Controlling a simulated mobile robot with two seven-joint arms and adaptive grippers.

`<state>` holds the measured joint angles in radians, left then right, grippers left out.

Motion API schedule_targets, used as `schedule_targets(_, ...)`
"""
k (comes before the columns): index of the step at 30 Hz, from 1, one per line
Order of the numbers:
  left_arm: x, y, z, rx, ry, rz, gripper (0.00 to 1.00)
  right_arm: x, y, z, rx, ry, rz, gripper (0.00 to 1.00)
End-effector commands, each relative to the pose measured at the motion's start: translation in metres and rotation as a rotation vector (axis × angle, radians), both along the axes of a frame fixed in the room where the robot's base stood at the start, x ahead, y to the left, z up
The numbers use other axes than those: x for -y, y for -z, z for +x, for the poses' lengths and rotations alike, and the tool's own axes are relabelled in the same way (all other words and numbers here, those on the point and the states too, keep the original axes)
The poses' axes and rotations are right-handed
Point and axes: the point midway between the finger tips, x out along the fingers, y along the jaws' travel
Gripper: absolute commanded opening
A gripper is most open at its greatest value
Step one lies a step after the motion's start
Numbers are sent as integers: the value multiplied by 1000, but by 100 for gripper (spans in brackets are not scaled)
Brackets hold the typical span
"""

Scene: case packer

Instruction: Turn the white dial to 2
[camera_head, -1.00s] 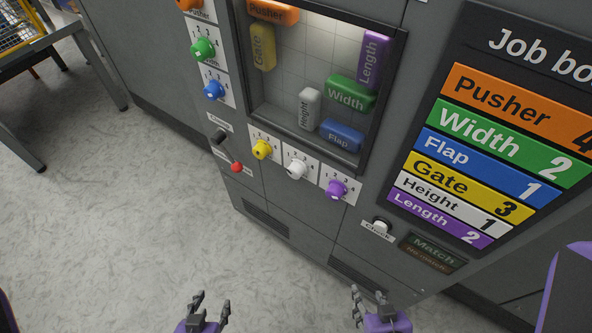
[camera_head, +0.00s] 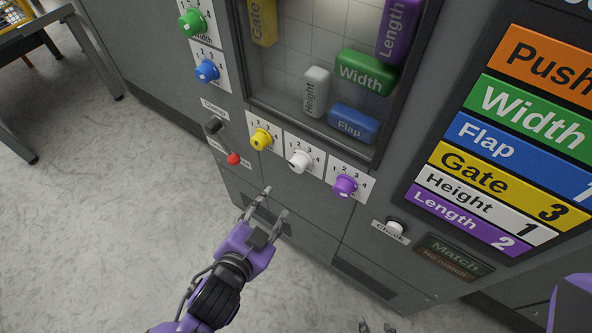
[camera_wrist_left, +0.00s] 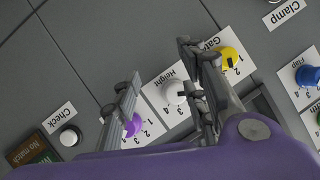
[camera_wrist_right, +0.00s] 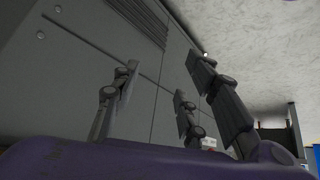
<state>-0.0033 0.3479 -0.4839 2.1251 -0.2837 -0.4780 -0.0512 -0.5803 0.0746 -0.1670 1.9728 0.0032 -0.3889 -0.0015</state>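The white dial (camera_head: 300,161) sits on a numbered plate on the grey machine front, between the yellow dial (camera_head: 261,139) and the purple dial (camera_head: 345,185). In the left wrist view the white dial (camera_wrist_left: 175,92) shows between my fingers, on a plate marked Height; I cannot read its setting. My left gripper (camera_head: 276,201) is open and empty, below and left of the white dial and apart from it. My right gripper (camera_wrist_right: 160,75) is open and empty, low before the machine; only its tips (camera_head: 376,327) show at the bottom of the head view.
A white Check button (camera_head: 394,227) is to the right, above a Match panel (camera_head: 447,256). The job board (camera_head: 440,180) lists Height 1. Green (camera_head: 191,22) and blue (camera_head: 207,70) dials are upper left.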

Motion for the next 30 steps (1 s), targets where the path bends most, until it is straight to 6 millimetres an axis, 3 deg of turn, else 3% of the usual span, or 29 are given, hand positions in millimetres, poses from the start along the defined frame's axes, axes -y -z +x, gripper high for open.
schedule_targets(1, 16, -11, 7, 65, 58, 50, 40, 2, 6, 2, 4, 2, -5, 40)
schedule_targets(4, 37, -42, 13, 188, 136, 155, 40, 6, 4, 13, 29, 0, -14, 40)
schedule_targets(8, 39, -58, 10, 245, 146, 236, 40, 6, -8, 29, 66, -4, -17, 40)
schedule_targets(21, 58, -43, 64, 252, 140, 261, 40, 6, -8, 22, 54, -5, -17, 40)
schedule_targets(30, 66, -37, 80, 249, 139, 260, 40, 6, -8, 22, 54, -5, -16, 40)
